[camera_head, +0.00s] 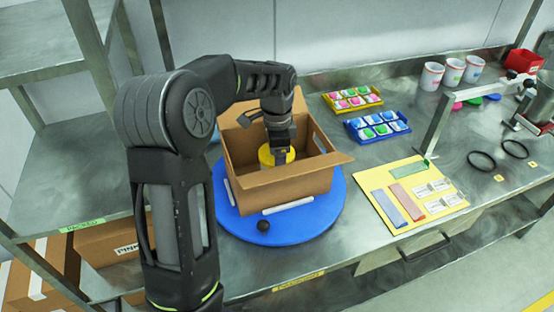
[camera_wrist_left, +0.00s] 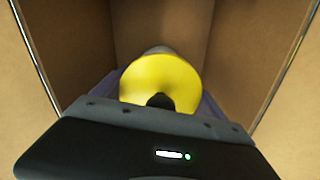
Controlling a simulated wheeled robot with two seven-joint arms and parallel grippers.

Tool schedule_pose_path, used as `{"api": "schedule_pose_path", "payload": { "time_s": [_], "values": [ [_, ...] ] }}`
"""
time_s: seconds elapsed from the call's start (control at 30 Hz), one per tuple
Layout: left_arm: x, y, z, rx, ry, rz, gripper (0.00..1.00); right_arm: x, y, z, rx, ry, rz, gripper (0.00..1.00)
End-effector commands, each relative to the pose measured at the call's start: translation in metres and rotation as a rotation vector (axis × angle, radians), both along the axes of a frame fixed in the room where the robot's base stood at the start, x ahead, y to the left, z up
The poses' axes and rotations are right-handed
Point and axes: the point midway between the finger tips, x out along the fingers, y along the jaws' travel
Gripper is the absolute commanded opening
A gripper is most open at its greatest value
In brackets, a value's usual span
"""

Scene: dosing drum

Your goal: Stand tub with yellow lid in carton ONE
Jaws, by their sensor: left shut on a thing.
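The tub with the yellow lid (camera_head: 265,156) is inside an open cardboard carton (camera_head: 290,192) on a blue round turntable (camera_head: 240,229). My left gripper (camera_head: 281,155) reaches down into the carton from above and is shut on the tub. In the left wrist view the yellow lid (camera_wrist_left: 165,80) lies just beyond my gripper, between the brown carton walls (camera_wrist_left: 240,50). The tub's body is mostly hidden, and I cannot tell whether its base touches the carton floor. No number shows on the carton's visible sides. My right gripper is out of view.
Blister trays (camera_head: 378,126) lie right of the carton. A yellow board (camera_head: 410,190) with coloured strips lies at the front right. White cups (camera_head: 452,72) stand at the back right. A metal shelf stands at left.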

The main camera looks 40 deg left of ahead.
Motion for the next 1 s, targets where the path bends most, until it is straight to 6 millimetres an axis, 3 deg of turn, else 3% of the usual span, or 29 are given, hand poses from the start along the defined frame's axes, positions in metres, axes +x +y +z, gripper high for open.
{"api": "schedule_pose_path", "payload": {
  "time_s": [0.33,0.37,0.57,0.83,1.0],
  "values": [
    [0.000,0.000,-0.004,0.000,0.000,0.001,0.44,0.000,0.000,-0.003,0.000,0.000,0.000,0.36],
    [0.000,0.000,-0.004,0.000,0.000,0.001,0.83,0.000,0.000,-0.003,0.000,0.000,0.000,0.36],
    [0.000,0.000,-0.003,0.000,0.000,0.001,1.00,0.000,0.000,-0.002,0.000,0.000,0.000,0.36],
    [0.000,0.000,-0.002,-0.001,-0.001,0.001,1.00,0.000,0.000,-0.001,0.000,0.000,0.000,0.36],
    [0.001,0.000,0.009,0.001,-0.004,0.001,1.00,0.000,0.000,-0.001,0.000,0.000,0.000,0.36]
  ]
}}
